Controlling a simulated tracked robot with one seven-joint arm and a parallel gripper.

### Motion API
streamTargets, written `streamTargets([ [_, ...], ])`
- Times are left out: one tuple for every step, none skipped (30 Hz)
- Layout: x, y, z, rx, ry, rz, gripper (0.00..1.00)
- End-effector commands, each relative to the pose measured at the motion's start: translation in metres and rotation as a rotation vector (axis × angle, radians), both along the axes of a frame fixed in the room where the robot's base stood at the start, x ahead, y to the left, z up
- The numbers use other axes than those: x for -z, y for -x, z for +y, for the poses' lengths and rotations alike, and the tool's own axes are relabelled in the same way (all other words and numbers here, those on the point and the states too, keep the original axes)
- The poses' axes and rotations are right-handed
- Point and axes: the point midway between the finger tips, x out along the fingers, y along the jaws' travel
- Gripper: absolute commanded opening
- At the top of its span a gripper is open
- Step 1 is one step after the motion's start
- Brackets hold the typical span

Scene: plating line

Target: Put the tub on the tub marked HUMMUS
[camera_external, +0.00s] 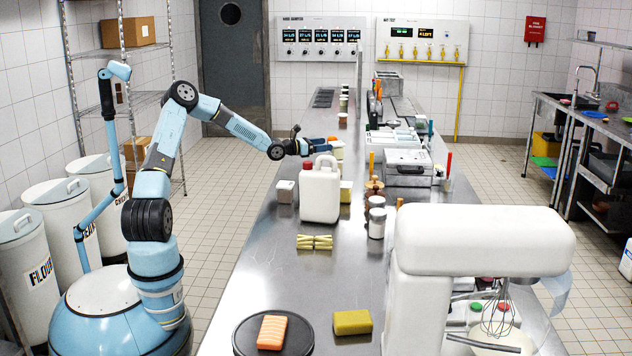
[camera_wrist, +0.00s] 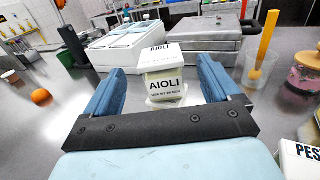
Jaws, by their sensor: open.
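A white tub marked AIOLI (camera_wrist: 164,76) stands in the middle of the wrist view, with its name on lid and front. My gripper (camera_wrist: 162,92) is open, one blue finger on each side of the tub in the picture. I cannot tell whether the tub is fully between the fingertips. In the external view my gripper (camera_external: 318,145) is over the bench's left side, with a small pale tub (camera_external: 338,152) beside it. Another tub marked PES, its label cut off, shows at the lower right of the wrist view (camera_wrist: 301,155). No HUMMUS label is readable in either view.
An orange ball (camera_wrist: 41,97) lies left. A glass with an orange stick (camera_wrist: 258,75) stands right. Metal appliances (camera_wrist: 205,50) stand behind the AIOLI tub.

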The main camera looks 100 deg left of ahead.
Motion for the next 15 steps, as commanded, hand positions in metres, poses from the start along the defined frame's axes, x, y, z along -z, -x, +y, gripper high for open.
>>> streamTargets([
  [0.000, 0.011, -0.004, -0.002, -0.002, 0.004, 0.89],
  [0.000, 0.016, -0.006, -0.002, -0.001, 0.003, 0.89],
  [-0.001, 0.023, -0.009, -0.001, -0.001, 0.003, 0.89],
  [-0.001, 0.028, -0.011, -0.001, -0.001, 0.003, 0.89],
  [0.000, 0.033, -0.013, -0.002, -0.001, 0.001, 0.89],
  [0.000, 0.039, -0.015, -0.002, 0.001, 0.002, 0.89],
  [0.000, 0.042, -0.017, -0.002, 0.000, 0.002, 0.89],
  [-0.001, 0.046, -0.018, -0.002, -0.001, 0.002, 0.89],
  [0.000, 0.050, -0.021, -0.001, -0.001, 0.001, 0.89],
  [0.000, 0.053, -0.022, 0.000, -0.001, 0.001, 0.89],
  [0.000, 0.055, -0.023, -0.001, -0.001, 0.001, 0.89],
  [0.000, 0.058, -0.024, -0.001, 0.000, 0.001, 0.89],
  [0.000, 0.060, -0.024, -0.001, 0.000, 0.001, 0.89],
  [0.000, 0.061, -0.025, -0.001, 0.000, 0.001, 0.89],
  [0.000, 0.062, -0.026, -0.001, 0.000, 0.000, 0.89],
])
